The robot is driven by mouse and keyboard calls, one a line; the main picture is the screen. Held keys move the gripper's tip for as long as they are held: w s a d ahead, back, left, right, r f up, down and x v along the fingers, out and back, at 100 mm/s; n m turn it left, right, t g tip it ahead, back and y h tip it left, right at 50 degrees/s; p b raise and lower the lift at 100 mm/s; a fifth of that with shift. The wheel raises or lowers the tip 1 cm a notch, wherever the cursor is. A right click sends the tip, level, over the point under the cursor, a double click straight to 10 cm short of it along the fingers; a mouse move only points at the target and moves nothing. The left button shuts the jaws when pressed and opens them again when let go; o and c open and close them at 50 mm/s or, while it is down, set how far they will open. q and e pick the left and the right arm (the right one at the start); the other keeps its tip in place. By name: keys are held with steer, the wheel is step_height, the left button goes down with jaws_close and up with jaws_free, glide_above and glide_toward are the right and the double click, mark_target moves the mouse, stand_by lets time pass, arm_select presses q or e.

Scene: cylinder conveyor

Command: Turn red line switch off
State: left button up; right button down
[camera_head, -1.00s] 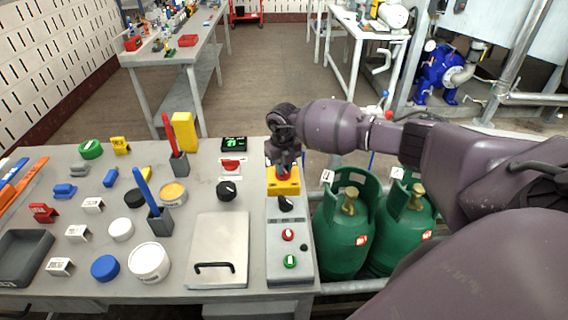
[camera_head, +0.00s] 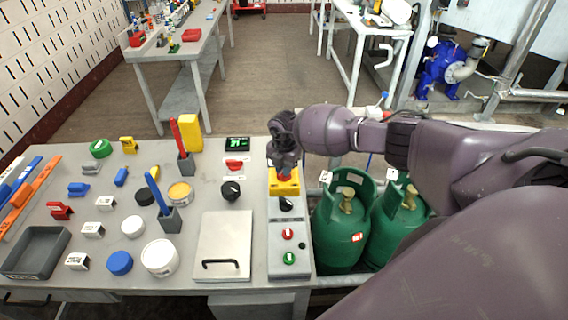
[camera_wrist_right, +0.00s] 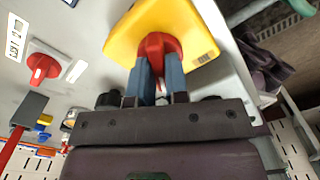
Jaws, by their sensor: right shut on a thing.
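A yellow switch box (camera_head: 284,187) with a red knob (camera_wrist_right: 157,46) stands at the back right of the bench. It fills the top middle of the right wrist view (camera_wrist_right: 118,40). My right gripper (camera_wrist_right: 158,75) is shut on the red knob, with one finger on each side of it. In the head view my right gripper (camera_head: 284,172) comes down onto the box from above and hides most of the knob. Another red switch (camera_head: 234,165) sits on a white plate to the left; it also shows in the wrist view (camera_wrist_right: 43,68) beside a printed label. My left gripper is not in view.
A grey control box with a black knob (camera_head: 286,204), a red button (camera_head: 288,234) and a green button (camera_head: 289,258) lies in front. A metal plate with a handle (camera_head: 222,245) is left of it. Green gas cylinders (camera_head: 340,228) stand right of the bench.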

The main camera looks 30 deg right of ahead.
steer(key=shift+r+m+p, duration=0.1)
steer(key=shift+m+p, duration=0.45)
steer(key=shift+m, duration=0.35)
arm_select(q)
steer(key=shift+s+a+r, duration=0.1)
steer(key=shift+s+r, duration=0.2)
arm_select(e)
steer(key=shift+m, duration=0.3)
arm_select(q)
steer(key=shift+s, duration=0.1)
arm_select(e)
steer(key=shift+m, duration=0.3)
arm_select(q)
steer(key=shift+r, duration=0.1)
arm_select(e)
steer(key=c, duration=1.1)
jaws_free()
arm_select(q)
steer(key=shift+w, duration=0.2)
arm_select(e)
steer(key=shift+r, duration=5.35)
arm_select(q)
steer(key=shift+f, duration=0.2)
